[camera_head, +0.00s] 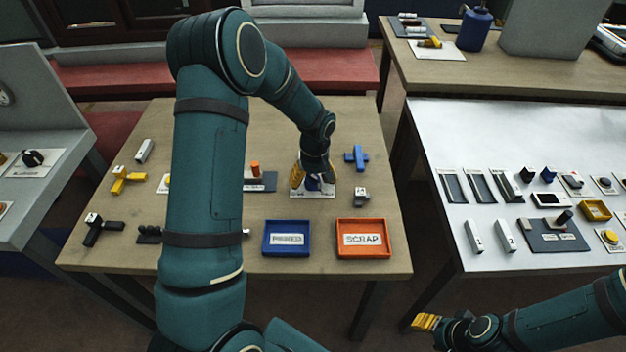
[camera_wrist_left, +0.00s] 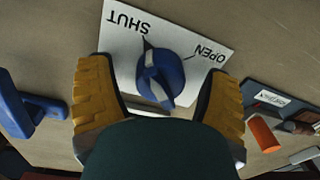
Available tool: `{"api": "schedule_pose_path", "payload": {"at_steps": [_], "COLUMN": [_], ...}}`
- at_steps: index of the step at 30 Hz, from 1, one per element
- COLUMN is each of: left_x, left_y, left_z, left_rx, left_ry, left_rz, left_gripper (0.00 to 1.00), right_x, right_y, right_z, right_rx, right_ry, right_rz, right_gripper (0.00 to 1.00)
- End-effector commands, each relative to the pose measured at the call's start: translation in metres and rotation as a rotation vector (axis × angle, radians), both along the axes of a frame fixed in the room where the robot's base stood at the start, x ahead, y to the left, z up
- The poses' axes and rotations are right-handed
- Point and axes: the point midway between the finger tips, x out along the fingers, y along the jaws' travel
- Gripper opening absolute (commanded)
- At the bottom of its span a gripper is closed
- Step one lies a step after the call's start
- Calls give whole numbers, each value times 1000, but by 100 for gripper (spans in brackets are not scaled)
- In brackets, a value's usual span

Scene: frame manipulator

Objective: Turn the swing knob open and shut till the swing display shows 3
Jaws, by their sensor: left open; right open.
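The swing knob is a round blue knob (camera_wrist_left: 172,72) on a white plate (camera_wrist_left: 118,62) marked SHUT and OPEN. In the left wrist view its raised bar points close to the SHUT mark. In the head view the plate (camera_head: 299,194) lies near the right of the wooden table, with the knob mostly hidden. My left gripper (camera_head: 313,180) is over it, open; its yellow fingers stand on either side of the knob in the left wrist view (camera_wrist_left: 160,95), apart from it. My right gripper (camera_head: 425,322) is empty and open at lower right. I cannot make out a swing display.
A blue tray (camera_head: 265,252) and an orange SCRAP tray (camera_head: 340,254) lie in front of the plate. A blue cross-shaped piece (camera_head: 356,157) and a grey block (camera_head: 361,198) are to its right. An orange peg (camera_head: 255,168) stands to its left. My left arm hides the table's middle.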

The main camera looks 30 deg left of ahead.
Motion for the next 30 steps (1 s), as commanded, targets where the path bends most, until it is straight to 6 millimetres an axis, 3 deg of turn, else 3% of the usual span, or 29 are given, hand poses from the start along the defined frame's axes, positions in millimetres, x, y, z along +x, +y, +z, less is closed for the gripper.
{"api": "schedule_pose_path", "payload": {"at_steps": [2, 3, 8, 9, 20, 30], "left_x": [0, 0, 0, 0, 0, -1], "left_y": [0, 0, 0, 0, 0, -1], "left_z": [0, 0, 0, 0, 0, 0], "left_rx": [0, 0, 0, 0, 0, -1], "left_ry": [0, 0, 0, 0, 1, 3], "left_rz": [0, 0, 0, 0, -43, -272], "left_gripper": [78, 72, 16, 9, 8, 8], "right_x": [0, 0, 0, 0, 0, -1], "right_y": [0, 0, 0, 0, 0, 0], "right_z": [0, 0, 0, 0, 1, 3], "right_rx": [0, 0, 0, 0, 0, 0], "right_ry": [0, 0, 0, 0, 0, 2], "right_rz": [0, 0, 0, 0, 0, 1], "right_gripper": [47, 47, 47, 47, 47, 47]}}
